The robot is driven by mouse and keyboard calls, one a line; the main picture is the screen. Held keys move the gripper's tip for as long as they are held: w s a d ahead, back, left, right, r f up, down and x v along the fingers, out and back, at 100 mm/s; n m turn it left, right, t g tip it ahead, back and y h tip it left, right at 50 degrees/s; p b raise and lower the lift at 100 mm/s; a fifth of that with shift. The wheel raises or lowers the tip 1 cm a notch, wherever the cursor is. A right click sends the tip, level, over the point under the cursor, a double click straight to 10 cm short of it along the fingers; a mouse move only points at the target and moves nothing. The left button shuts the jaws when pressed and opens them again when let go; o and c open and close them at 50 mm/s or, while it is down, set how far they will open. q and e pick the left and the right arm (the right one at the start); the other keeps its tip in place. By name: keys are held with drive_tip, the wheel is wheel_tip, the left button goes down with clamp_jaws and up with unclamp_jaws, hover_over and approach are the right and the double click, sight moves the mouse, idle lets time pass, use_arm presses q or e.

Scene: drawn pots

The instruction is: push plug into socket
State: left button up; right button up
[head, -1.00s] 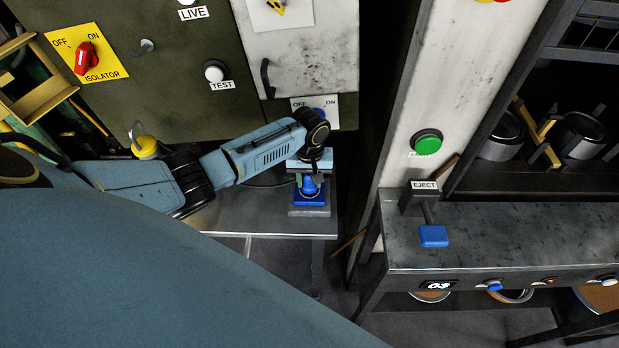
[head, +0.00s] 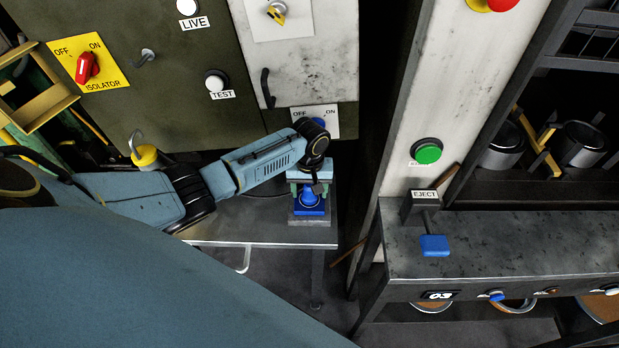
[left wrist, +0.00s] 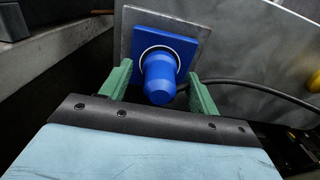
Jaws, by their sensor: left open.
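The blue plug (left wrist: 160,78) stands in the round opening of the square blue socket (left wrist: 183,48) in the left wrist view. How deep it sits I cannot tell. In the head view the plug (head: 309,196) and the socket (head: 311,211) show on a grey block at the table's right end. My left gripper (left wrist: 160,86) is open, with its green fingers on either side of the plug and gaps showing between. It also shows in the head view (head: 309,191), above the socket. A dark cable (left wrist: 262,90) runs off to the right. My right gripper is not in view.
The grey table (head: 240,222) bears the socket block. Behind stands a cabinet with an isolator switch (head: 86,67), a test button (head: 215,81) and an off/on knob (head: 318,124). A bench with a blue eject lever (head: 434,245) stands to the right, across a gap.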

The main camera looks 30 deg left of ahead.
use_arm(q)
wheel_tip(320, 180, up, 13)
drive_tip(key=p, duration=0.1)
drive_tip(key=shift+f, duration=0.1)
idle(0.6)
